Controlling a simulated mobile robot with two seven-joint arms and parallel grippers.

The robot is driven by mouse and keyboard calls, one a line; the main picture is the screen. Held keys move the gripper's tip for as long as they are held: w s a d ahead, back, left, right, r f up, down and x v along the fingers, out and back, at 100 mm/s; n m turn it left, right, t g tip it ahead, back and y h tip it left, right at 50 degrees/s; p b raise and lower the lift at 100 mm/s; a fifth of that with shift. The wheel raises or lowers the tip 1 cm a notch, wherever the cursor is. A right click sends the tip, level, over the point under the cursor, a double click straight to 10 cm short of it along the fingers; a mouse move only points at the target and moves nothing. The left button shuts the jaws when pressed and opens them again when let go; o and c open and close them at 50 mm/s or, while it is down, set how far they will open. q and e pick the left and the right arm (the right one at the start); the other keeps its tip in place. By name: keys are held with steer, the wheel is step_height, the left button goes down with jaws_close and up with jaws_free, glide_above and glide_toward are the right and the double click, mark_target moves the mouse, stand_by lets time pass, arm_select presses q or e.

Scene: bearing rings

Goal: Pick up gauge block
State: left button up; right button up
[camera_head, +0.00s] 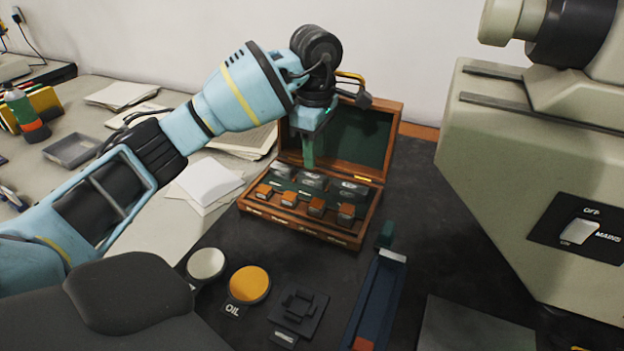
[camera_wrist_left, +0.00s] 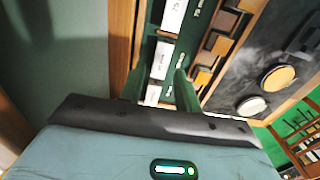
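An open wooden case (camera_head: 300,231) with a green lining stands on the dark mat. Its back row holds grey metal gauge blocks (camera_head: 313,180), and its front row holds smaller orange-brown blocks (camera_head: 316,206). My left gripper (camera_head: 308,163) points down over the back-left of the case, by the raised lid. In the left wrist view its two green fingers (camera_wrist_left: 160,88) stand apart over the row of pale-faced blocks (camera_wrist_left: 162,60). I see no block clearly held; contact with the blocks cannot be told. My right gripper is in neither view.
A large machine (camera_head: 530,170) stands at the right. In front of the case are a white disc (camera_head: 206,263), an orange oil pot (camera_head: 249,285), a small black holder (camera_head: 297,308) and a blue channel-shaped fixture (camera_head: 376,305). Papers (camera_head: 205,183) lie at the left.

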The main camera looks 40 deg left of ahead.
mark_target(313, 175)
arm_select(q)
steer(key=shift+s+f, duration=0.15)
steer(key=shift+f, duration=2.45)
jaws_close()
